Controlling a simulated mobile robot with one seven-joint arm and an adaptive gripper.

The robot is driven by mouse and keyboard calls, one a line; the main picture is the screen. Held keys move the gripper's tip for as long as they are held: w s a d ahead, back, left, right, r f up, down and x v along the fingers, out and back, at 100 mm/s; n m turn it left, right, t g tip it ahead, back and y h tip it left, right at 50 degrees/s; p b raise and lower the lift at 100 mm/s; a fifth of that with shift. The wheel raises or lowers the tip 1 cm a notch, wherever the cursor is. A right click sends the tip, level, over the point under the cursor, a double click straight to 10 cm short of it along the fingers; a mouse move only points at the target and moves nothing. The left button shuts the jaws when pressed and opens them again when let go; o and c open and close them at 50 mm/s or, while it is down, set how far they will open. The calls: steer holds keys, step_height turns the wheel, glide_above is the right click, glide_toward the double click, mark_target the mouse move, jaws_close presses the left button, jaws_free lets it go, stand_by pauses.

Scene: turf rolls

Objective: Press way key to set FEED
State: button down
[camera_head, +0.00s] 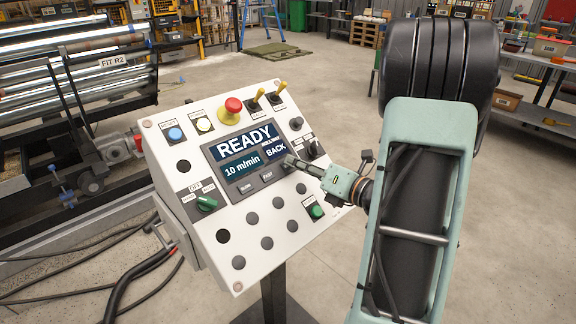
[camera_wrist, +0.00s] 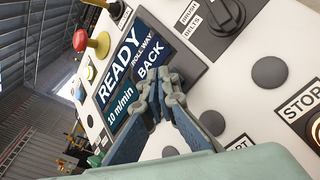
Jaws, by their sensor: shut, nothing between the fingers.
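The white control panel (camera_head: 185,130) has a screen (camera_head: 240,158) that reads READY, 10 m/min and ROLL WAY BACK; the screen also shows in the wrist view (camera_wrist: 112,75). Two small dark keys, one on the left (camera_head: 246,188) and one to its right (camera_head: 267,176), sit along the screen's lower edge. My gripper (camera_head: 290,161) is shut and empty, its tips at the screen's lower right corner, just below BACK. In the wrist view my gripper (camera_wrist: 168,88) covers that spot, so a way key there is hidden. I cannot tell whether the tips touch the panel.
A red mushroom button (camera_head: 233,105) and two yellow-handled levers (camera_head: 257,96) stand up along the panel's top. A black rotary knob (camera_wrist: 226,15) is right of the screen. A green selector (camera_head: 206,203) is at left, and a green button (camera_head: 317,211) is below my gripper.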

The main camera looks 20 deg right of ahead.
steer(key=shift+w+a+f, duration=0.1)
steer(key=shift+f, duration=0.05)
stand_by(0.5)
steer(key=shift+s+d+r+p, duration=0.2)
steer(key=shift+s+r+p, duration=0.25)
steer(key=shift+r+p, duration=0.15)
steer(key=s+r+p, duration=0.1)
steer(key=r, duration=0.1)
steer(key=s+d+r+p, duration=0.1)
steer(key=s+r+p, duration=0.1)
stand_by(0.4)
steer(key=shift+f, duration=0.1)
stand_by(0.5)
